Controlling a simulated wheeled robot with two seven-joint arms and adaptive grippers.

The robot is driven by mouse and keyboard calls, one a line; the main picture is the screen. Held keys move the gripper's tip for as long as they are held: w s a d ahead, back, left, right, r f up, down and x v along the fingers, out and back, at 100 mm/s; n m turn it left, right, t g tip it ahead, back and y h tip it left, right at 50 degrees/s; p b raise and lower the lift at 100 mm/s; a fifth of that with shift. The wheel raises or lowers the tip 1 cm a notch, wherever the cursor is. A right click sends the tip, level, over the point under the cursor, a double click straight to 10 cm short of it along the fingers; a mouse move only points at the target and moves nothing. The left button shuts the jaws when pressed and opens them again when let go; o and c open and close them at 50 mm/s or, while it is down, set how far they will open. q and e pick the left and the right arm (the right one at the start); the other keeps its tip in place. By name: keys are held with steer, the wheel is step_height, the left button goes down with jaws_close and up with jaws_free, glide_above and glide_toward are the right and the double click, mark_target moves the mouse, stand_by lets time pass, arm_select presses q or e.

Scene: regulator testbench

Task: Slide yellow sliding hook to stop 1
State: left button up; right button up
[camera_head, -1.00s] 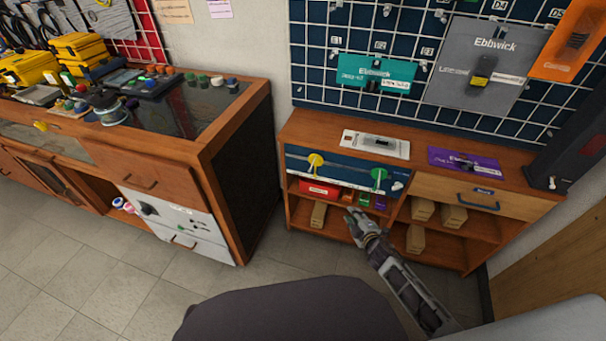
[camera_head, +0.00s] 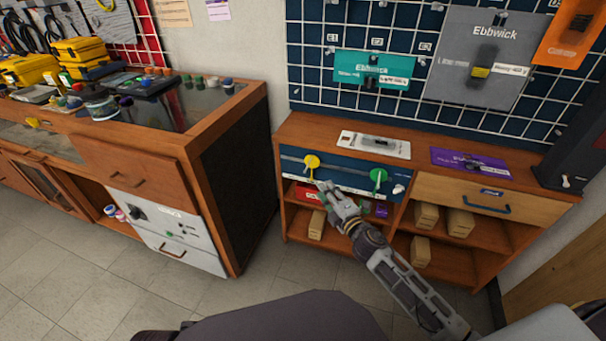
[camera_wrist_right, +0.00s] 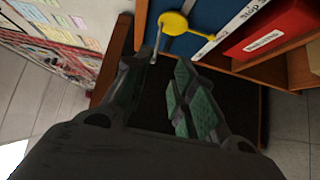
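The yellow sliding hook (camera_head: 312,162) is a round disc with a pointer, on the left part of a light rail across the blue panel (camera_head: 345,172). In the right wrist view the yellow hook (camera_wrist_right: 173,24) is at the top, beyond the fingertips, with a thin metal pin beside it. My right gripper (camera_head: 325,186) is just below and right of the hook in the head view. Its fingers (camera_wrist_right: 157,75) are apart with nothing between them. My left gripper is not in view.
A green hook (camera_head: 377,178) sits further right on the same panel. Below it is an open shelf with a red box (camera_wrist_right: 275,28) and small cartons (camera_head: 427,215). A wooden drawer (camera_head: 480,195) with a blue handle is to the right. A workbench (camera_head: 228,120) stands left.

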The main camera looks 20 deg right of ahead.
mark_target(307, 167)
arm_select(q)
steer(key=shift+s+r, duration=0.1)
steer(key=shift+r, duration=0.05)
arm_select(e)
steer(key=shift+a+r, duration=0.2)
steer(key=shift+r, duration=0.05)
steer(key=shift+w, duration=0.2)
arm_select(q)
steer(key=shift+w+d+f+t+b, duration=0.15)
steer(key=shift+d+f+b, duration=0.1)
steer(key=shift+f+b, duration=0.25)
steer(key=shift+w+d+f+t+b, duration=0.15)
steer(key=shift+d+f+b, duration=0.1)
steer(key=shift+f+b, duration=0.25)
arm_select(e)
steer(key=shift+w+a, duration=0.45)
steer(key=shift+w, duration=1.75)
steer(key=shift+w+a, duration=0.4)
steer(key=shift+w, duration=1.8)
steer(key=shift+w+a, duration=0.45)
steer(key=shift+w, duration=1.75)
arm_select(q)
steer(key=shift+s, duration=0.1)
arm_select(e)
jaws_close()
steer(key=shift+f, duration=0.1)
